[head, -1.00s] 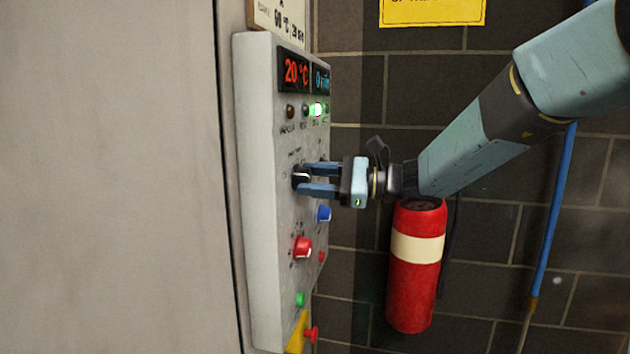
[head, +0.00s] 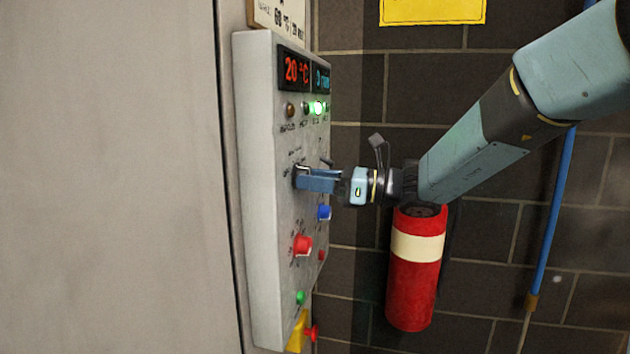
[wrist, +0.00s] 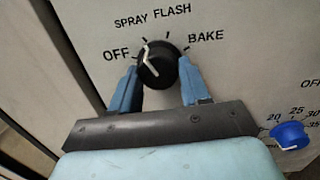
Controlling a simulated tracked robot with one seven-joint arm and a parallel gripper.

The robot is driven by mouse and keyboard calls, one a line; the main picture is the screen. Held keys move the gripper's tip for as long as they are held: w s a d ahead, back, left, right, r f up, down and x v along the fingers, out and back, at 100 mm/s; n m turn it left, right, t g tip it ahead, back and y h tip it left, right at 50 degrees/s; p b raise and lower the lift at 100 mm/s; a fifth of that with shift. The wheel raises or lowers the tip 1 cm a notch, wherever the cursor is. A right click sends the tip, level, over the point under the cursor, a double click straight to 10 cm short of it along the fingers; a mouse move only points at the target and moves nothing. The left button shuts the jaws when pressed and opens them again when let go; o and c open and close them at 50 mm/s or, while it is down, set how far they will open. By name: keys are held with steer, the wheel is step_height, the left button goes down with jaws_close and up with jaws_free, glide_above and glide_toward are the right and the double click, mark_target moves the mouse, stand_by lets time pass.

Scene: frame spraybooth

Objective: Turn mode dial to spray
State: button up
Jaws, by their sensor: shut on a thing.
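The black mode dial (wrist: 158,65) has a white pointer line. In the wrist view the pointer leans up and slightly left, close to the tick by SPRAY, between OFF on the left and FLASH on the right. My gripper (wrist: 157,78) is shut on the dial, one blue finger on each side of it. In the head view my gripper (head: 302,178) reaches in from the right to the control panel (head: 262,200), and its fingers mostly hide the dial.
A blue knob (head: 324,213) and a red knob (head: 302,246) sit below the dial on the panel. Displays (head: 296,70) and lamps are above. A red extinguisher (head: 410,290) hangs on the brick wall under my arm. A blue pipe (head: 553,220) runs at the right.

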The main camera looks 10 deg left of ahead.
stand_by(0.4)
steer(key=o, duration=1.1)
steer(key=shift+c, duration=0.2)
steer(key=d+f, duration=0.1)
steer(key=d, duration=1.2)
steer(key=shift+d, duration=0.4)
steer(key=shift+s, duration=0.1)
